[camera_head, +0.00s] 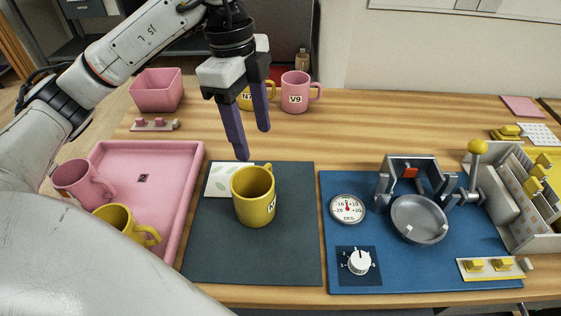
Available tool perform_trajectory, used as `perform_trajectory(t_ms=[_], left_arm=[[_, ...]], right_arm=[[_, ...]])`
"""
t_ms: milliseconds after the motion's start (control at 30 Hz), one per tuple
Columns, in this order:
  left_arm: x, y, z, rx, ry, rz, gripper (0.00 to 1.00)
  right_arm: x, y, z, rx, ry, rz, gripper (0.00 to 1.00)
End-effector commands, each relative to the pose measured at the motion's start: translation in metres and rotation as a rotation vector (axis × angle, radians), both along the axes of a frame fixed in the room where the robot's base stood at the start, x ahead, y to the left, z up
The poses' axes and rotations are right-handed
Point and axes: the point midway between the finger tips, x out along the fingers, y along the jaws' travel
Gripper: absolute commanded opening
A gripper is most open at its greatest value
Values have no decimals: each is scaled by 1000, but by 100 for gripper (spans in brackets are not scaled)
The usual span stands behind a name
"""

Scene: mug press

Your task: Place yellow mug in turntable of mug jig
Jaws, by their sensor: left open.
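A yellow mug (252,199) stands upright on the dark grey mat (209,252), with part of a label showing on its right side. My left gripper (252,145) is open and empty, pointing down above and behind this mug, apart from it. The mug jig (409,183) stands on the blue mat (407,275) to the right. Its round grey turntable (419,218) is a shallow dish and looks empty. Another yellow mug (115,222) is in the pink tray, partly hidden by my arm. A third yellow mug (262,93), labelled N7, is at the back behind my gripper. My right gripper is not in view.
The pink tray (189,199) also holds a pink mug (82,185). A pink mug (297,92) labelled V9 and a pink bin (157,90) stand at the back. A dial (347,209), a knob (359,262) and a yellow-knobbed lever (478,149) surround the jig. A divided rack (525,200) is at right.

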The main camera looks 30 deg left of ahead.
Motion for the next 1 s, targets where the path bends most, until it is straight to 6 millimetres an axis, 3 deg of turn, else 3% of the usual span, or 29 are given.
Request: perform_trajectory(t_ms=[333,467,733,1000], left_arm=[[0,-6,-46,-1,4,-1,56],[2,-9,-54,0,3,-2,56],[8,-21,-90,-1,5,-3,56],[9,-22,-100,-1,1,-2,56]], right_arm=[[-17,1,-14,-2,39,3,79],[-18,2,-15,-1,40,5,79],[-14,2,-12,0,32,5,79],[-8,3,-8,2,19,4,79]])
